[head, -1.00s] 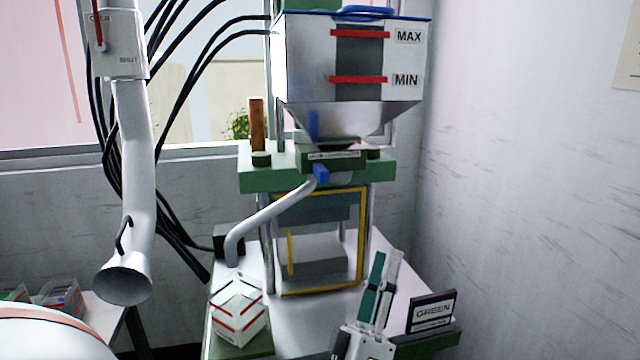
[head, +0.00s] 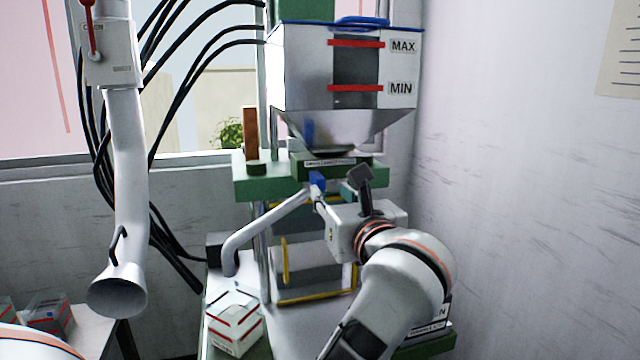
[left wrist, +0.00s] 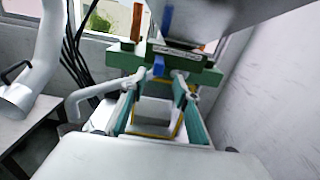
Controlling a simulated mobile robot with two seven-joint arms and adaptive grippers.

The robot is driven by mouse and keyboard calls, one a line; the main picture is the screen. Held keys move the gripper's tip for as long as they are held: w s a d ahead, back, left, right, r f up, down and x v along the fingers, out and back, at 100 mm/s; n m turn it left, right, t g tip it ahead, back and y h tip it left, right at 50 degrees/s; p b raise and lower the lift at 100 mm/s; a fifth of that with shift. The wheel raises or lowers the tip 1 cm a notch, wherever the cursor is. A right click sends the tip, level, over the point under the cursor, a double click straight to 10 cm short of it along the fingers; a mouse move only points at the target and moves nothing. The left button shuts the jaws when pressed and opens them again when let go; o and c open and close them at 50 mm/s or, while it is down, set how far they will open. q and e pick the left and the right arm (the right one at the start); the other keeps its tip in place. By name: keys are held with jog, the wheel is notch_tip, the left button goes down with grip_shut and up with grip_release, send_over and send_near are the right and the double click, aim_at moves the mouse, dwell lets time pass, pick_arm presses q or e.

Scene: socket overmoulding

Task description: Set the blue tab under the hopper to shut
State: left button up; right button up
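The blue tab (head: 317,181) sits under the hopper (head: 290,80), at the front of the green plate and the labelled slide. It also shows in the left wrist view (left wrist: 158,66), between and beyond the two fingertips. My left gripper (head: 340,188) is raised just right of the tab, with one fingertip close to it; I cannot tell if they touch. In the left wrist view the fingers (left wrist: 156,84) with teal pads are spread apart with nothing between them. My right gripper is not in view.
A grey bent pipe (head: 262,225) ends just left of the tab. The green plate (head: 258,185) lies behind the fingers. A striped box (head: 235,325) stands on the table at lower left. A wide duct (head: 125,200) hangs at left; a wall closes the right.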

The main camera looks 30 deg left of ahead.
aim_at(322, 184)
pick_arm(q)
jog(key=shift+p+x, duration=0.4)
jog(key=shift+x, duration=3.2)
jog(key=shift+s, duration=0.1)
grip_shut()
